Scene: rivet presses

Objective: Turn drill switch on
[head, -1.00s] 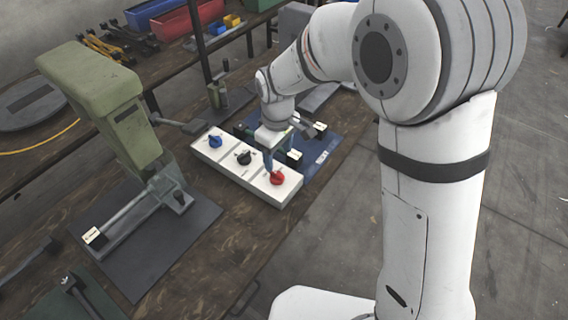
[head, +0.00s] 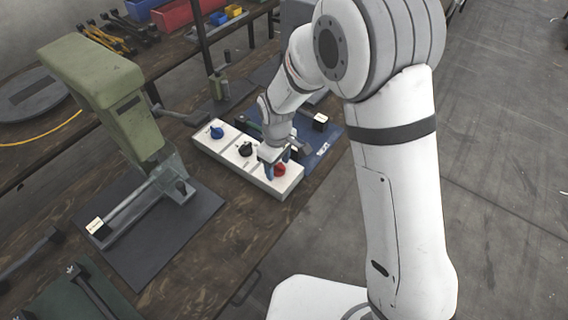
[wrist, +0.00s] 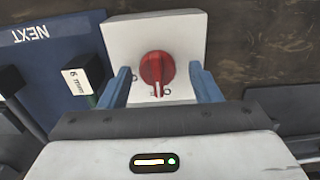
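A long white switch box (head: 231,158) lies on the bench with a blue knob (head: 217,132), a black knob (head: 245,149) and a red knob (head: 280,170) in a row. No label naming the drill switch is readable. My gripper (head: 277,169) is at the red knob end. In the wrist view the red knob (wrist: 157,69) stands between the two blue fingers of my gripper (wrist: 163,84), with a gap on each side. The fingers are open and hold nothing. The knob's raised grip runs roughly up and down in that view.
A green press (head: 110,90) stands on a dark mat (head: 190,230) at left. A blue mat marked NEXT (wrist: 50,45) with dark parts lies beside the switch box. Red and blue bins (head: 178,14) stand at the back. Open floor (head: 500,180) is at right.

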